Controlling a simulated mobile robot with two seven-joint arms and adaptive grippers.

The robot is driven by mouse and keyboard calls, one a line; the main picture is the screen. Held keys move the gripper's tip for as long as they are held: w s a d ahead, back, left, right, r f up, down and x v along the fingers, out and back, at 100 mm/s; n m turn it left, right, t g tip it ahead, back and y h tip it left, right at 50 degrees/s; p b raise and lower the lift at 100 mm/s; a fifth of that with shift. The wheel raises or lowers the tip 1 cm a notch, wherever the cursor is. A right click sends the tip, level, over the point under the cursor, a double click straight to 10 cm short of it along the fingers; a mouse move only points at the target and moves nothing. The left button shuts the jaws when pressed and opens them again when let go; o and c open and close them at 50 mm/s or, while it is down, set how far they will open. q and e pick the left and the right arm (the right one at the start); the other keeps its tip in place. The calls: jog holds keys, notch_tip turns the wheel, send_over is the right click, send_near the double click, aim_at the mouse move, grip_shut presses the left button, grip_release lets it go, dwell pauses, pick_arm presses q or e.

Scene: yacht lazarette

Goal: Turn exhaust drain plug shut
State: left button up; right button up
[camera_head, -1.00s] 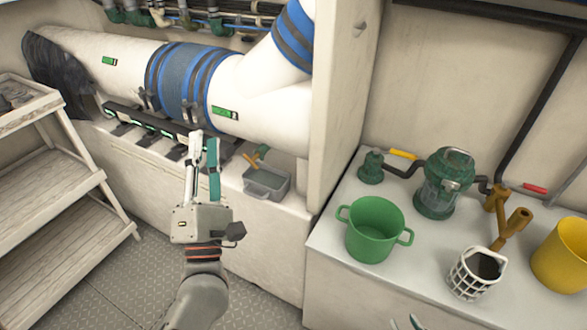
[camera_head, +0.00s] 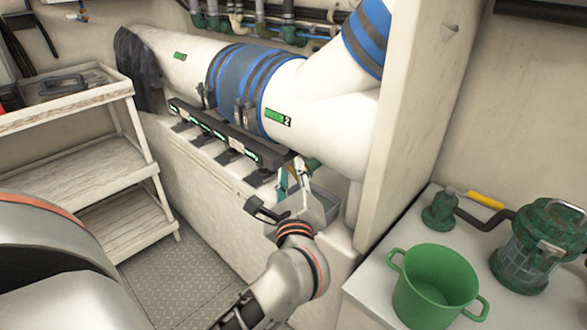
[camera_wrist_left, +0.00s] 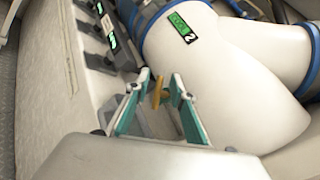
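The exhaust drain plug (camera_wrist_left: 158,92) shows in the left wrist view as a small yellow handle below the white exhaust pipe (camera_wrist_left: 225,80). My left gripper (camera_wrist_left: 161,78) is open, with its teal-padded fingers on either side of the handle. I cannot tell whether either finger touches it. A grey tray (camera_head: 327,203) is partly hidden behind the gripper. My right gripper is out of view.
A wooden shelf unit (camera_head: 112,158) stands at the left. A dark rail of clamps (camera_head: 215,132) runs along the ledge below the pipe. A partition (camera_head: 410,110) stands right of the gripper. Beyond it, a counter holds a green pot (camera_head: 435,285) and a green strainer (camera_head: 540,245).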

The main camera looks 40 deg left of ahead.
pick_arm(q)
jog(key=shift+x, duration=1.05)
grip_shut()
jog(key=shift+f, duration=0.1)
